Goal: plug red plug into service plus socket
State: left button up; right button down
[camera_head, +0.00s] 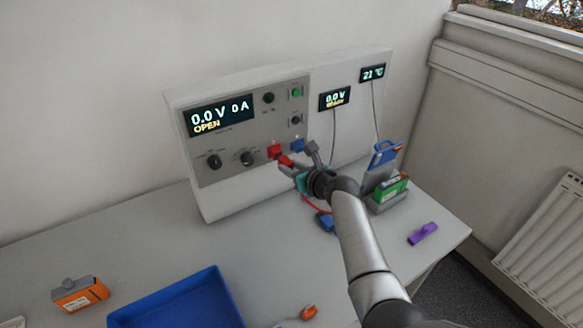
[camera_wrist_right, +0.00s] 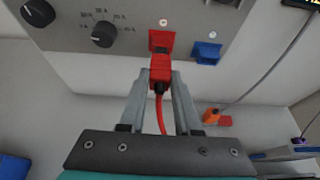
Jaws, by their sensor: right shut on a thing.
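My right gripper (camera_head: 298,162) is in front of the cycler panel, shut on the red plug (camera_head: 285,160). In the right wrist view the red plug (camera_wrist_right: 160,72) sits between the two fingers, with its red cable hanging down. Its front end is at the lower edge of the red socket (camera_wrist_right: 161,40) and lined up with it. I cannot tell whether it is touching or partly inserted. The red socket (camera_head: 274,151) is also seen in the head view, left of the blue socket (camera_head: 297,145). My left gripper is out of view.
A blue plug (camera_head: 326,222) lies on the table below my right arm. A holder (camera_head: 388,200) with a green battery and a purple object (camera_head: 423,233) are to the right. A blue tray (camera_head: 180,302) and an orange battery (camera_head: 80,294) are front left.

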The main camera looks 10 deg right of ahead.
jog(key=shift+r+p, duration=0.1)
jog(key=shift+p, duration=0.2)
dwell(0.4)
jog(key=shift+w+a+b, duration=0.3)
jog(key=shift+w+b, duration=0.05)
jog(key=shift+w, duration=0.35)
dwell(0.5)
jog(key=c, duration=0.5)
grip_release()
jog(key=shift+s, duration=0.1)
